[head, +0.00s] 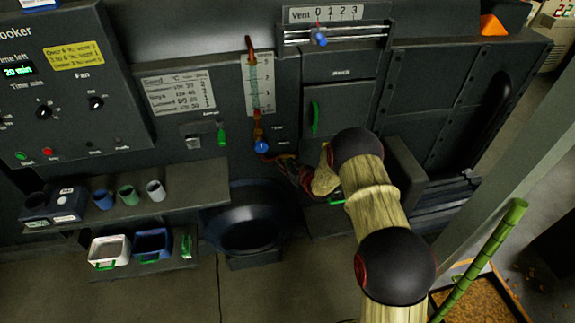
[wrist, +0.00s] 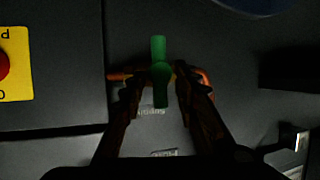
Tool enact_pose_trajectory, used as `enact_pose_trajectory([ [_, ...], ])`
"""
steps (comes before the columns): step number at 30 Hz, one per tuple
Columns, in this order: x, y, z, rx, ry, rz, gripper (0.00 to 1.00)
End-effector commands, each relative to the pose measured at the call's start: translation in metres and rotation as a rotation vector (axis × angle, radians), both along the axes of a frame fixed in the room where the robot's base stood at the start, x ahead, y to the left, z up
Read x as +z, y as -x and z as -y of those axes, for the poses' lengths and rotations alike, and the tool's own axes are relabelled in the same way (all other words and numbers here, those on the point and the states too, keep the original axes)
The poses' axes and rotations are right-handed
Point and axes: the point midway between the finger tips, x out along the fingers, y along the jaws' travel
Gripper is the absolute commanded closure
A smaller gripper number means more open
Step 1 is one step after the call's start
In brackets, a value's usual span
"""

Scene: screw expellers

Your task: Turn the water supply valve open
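A green valve handle (wrist: 160,72) stands near the middle of the wrist view, its long side running up and down the picture. It lies across an orange-red pipe (wrist: 117,76) that shows on both sides of it. An upside-down label (wrist: 151,112) under it seems to read "Supply". My gripper (wrist: 159,78) has one dark finger on each side of the handle, apart, with a gap at least on the left; contact on the right is unclear. In the head view my gripper (head: 302,178) is low at the machine front, and my arm hides the handle.
A yellow plate with a red button (wrist: 14,64) is at the left in the wrist view. In the head view a gauge with a blue knob (head: 261,147) is left of my gripper, a black round bowl (head: 245,232) below left, and a shelf with cups (head: 128,208) farther left.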

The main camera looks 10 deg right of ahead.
Motion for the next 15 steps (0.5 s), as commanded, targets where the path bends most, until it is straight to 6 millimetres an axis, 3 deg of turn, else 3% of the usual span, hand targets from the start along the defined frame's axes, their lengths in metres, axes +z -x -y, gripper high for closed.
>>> enact_pose_trajectory([
  [5,0.0004,0.0001,0.0,0.0,0.0,0.0,0.7],
  [15,0.0002,0.0003,0.0,0.0,0.0,0.0,0.89],
])
